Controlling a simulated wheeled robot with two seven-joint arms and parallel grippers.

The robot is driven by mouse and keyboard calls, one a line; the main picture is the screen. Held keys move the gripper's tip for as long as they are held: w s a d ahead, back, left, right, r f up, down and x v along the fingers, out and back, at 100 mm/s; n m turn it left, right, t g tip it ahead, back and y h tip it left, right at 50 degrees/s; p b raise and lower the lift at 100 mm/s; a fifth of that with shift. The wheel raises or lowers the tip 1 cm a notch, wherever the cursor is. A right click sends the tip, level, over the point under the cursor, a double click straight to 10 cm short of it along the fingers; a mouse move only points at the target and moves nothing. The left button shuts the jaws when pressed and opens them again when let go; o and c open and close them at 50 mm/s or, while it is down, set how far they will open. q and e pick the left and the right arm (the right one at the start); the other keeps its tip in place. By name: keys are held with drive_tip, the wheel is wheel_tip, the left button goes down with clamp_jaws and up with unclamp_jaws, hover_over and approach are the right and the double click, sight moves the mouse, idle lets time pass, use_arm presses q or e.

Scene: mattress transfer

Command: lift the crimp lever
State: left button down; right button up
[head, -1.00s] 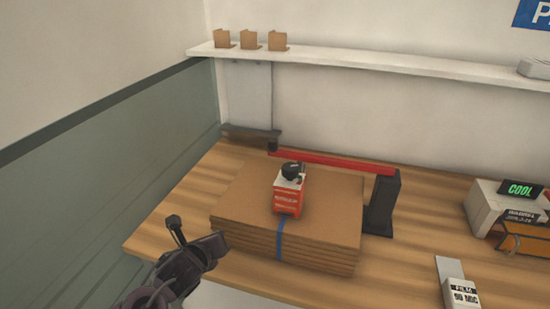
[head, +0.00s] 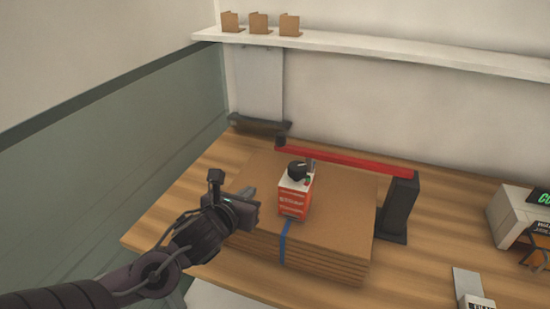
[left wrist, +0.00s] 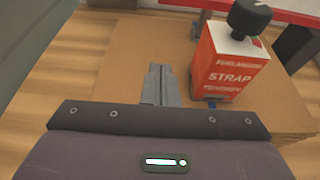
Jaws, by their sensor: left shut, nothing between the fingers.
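A long red lever (head: 345,160) runs from a black post (head: 398,205) on the right toward a black knob at its left end, behind the cardboard stack. It also shows in the left wrist view as a red strip (left wrist: 262,10) along the top right. My left gripper (head: 249,192) is shut and empty above the left part of the stack, in front of the lever's left end and apart from it. Its fingertips show together in the left wrist view (left wrist: 158,70). My right gripper is not in view.
A red and white strap tensioner (head: 295,194) with a black knob stands on the stacked cardboard (head: 335,225), close to the right of my left gripper. A blue strap (head: 285,240) crosses the stack. A white shelf (head: 400,53) is above.

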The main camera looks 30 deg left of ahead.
sight(275, 176)
use_arm(q)
drive_tip(key=x, duration=0.5)
drive_tip(key=shift+w+r, duration=0.1)
drive_tip(key=shift+r, duration=0.05)
drive_tip(key=p+x, duration=0.2)
drive_tip(key=x, duration=1.2)
drive_tip(key=shift+d+p, duration=0.1)
drive_tip(key=shift+p, duration=0.3)
wheel_tip(275, 176, up, 2)
drive_tip(key=shift+w+r+p, duration=0.1)
drive_tip(key=shift+r+p, duration=0.05)
drive_tip(key=shift+p, duration=0.75)
drive_tip(key=shift+s+r+p, duration=0.2)
drive_tip(key=shift+r+p, duration=0.1)
drive_tip(key=shift+r, duration=0.45)
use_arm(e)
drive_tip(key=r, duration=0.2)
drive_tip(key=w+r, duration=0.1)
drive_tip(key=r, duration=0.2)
use_arm(q)
drive_tip(key=shift+w+f, duration=0.1)
